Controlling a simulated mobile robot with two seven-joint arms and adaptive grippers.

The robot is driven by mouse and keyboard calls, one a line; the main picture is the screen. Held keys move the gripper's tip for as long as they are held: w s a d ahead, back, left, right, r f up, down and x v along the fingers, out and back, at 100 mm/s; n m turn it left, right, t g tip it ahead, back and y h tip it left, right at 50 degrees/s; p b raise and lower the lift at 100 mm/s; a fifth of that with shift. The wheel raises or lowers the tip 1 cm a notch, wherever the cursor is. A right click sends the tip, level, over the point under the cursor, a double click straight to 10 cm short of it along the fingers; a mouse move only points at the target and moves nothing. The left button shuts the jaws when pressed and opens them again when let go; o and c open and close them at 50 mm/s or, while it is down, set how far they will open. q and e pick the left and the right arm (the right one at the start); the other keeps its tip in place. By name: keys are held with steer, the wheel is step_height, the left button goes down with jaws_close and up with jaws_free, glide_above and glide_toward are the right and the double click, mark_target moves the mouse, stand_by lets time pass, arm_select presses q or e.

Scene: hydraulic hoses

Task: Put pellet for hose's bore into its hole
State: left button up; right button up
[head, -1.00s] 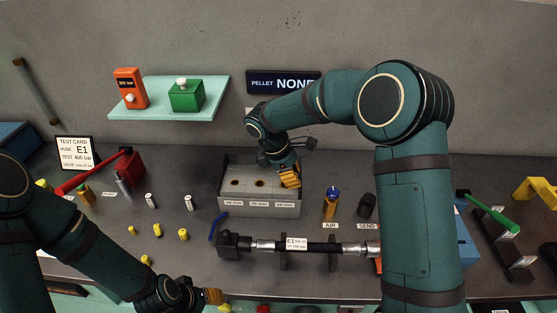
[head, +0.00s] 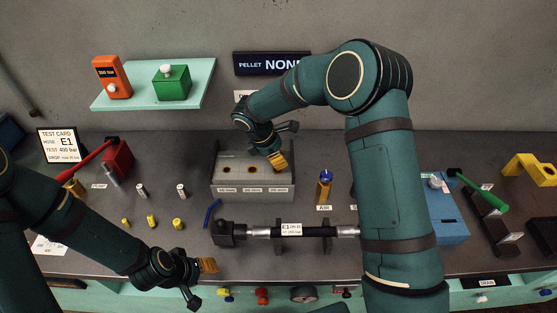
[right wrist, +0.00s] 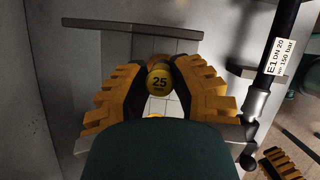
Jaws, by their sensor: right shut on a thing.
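My right gripper (head: 279,161) is over the right end of the grey block with holes (head: 252,192). In the right wrist view, its yellow fingers (right wrist: 160,84) are shut on a yellow pellet (right wrist: 159,82) marked 25. Whether the pellet touches a hole is hidden; two dark holes show left of the gripper. The hose (head: 318,231), tagged E1, lies in front of the block; its tag in the right wrist view (right wrist: 280,58) reads DN 20. My left gripper (head: 208,265) is low, near the bench's front edge; its finger opening is unclear.
Yellow pellets (head: 151,220) and white ones (head: 181,190) stand left of the block. A blue-topped bottle (head: 325,186) stands to its right. The sign (head: 271,63) reads PELLET NONE. A test card (head: 63,145) reads E1, 400 bar.

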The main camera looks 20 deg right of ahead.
steer(key=shift+w+f, duration=0.1)
steer(key=shift+f, duration=0.55)
arm_select(q)
steer(key=shift+f, duration=0.1)
steer(key=shift+f+b, duration=0.4)
steer(key=shift+b, duration=0.05)
arm_select(e)
steer(key=shift+f, duration=0.55)
steer(key=o, duration=0.7)
arm_select(q)
steer(key=shift+s, duration=0.1)
steer(key=shift+r, duration=0.1)
arm_select(e)
steer(key=shift+r, duration=0.1)
